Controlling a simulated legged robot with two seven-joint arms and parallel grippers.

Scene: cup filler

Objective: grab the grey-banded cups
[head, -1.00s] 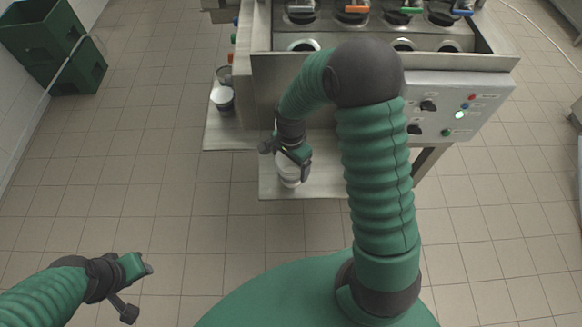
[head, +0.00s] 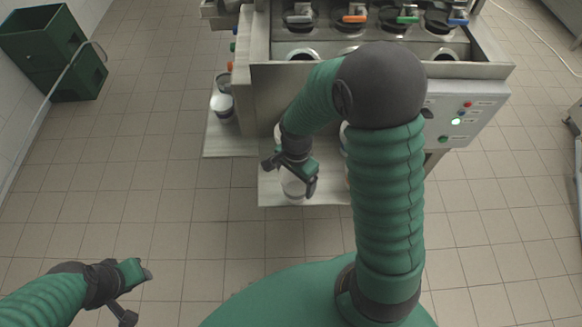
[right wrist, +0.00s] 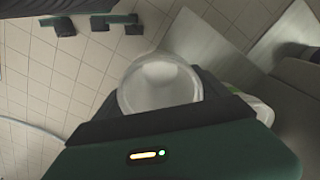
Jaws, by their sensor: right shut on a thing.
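My right gripper (head: 291,175) is shut on a pale cup (head: 293,187) above or at the front part of the lower shelf. The cup also shows in the right wrist view (right wrist: 158,86), whitish and open-topped, between the jaws; whether it has a grey band I cannot tell. A white cup with a dark band (head: 222,104) stands on the left shelf, with a dark or clear cup (head: 224,82) behind it. Part of another white cup (head: 344,138) shows beside my right arm, mostly hidden. My left gripper (head: 137,293) is open and empty over the floor at lower left.
The steel filler (head: 385,70) with coloured handles stands at the back, its control panel (head: 465,112) on the right. The lower shelf (head: 325,185) juts out in front, partly behind my arm. Green crates (head: 55,50) stand far left. The floor between is clear.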

